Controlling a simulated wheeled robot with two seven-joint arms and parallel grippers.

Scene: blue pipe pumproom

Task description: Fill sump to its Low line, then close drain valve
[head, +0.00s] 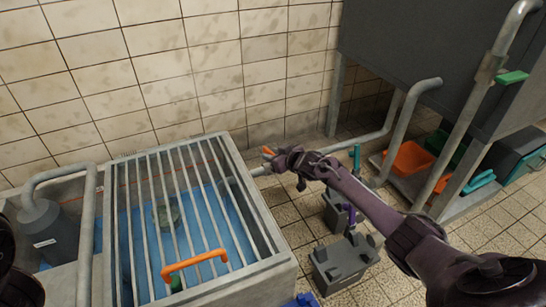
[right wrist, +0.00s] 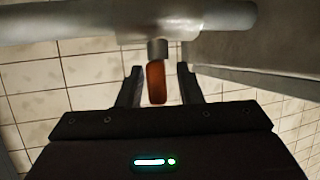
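The sump (head: 268,262) is a grey tank at the lower left of the head view, with blue water (head: 205,222) under a barred grate (head: 150,180). A thin red line shows partly on its inner back wall; I cannot read any label. The orange drain valve handle (right wrist: 156,82) hangs below a grey pipe in the right wrist view and shows small in the head view (head: 267,150). My right gripper (right wrist: 158,85) is open, with one finger on each side of the handle and gaps visible. My left gripper is out of view.
An orange grate handle (head: 195,262) lies across the front bars. A grey pump-like body (head: 48,232) and bent pipe stand at left. Grey boxes (head: 342,262) stand on the tiled floor. A dark tank (head: 430,60) with pipes and coloured bins (head: 408,160) is at right.

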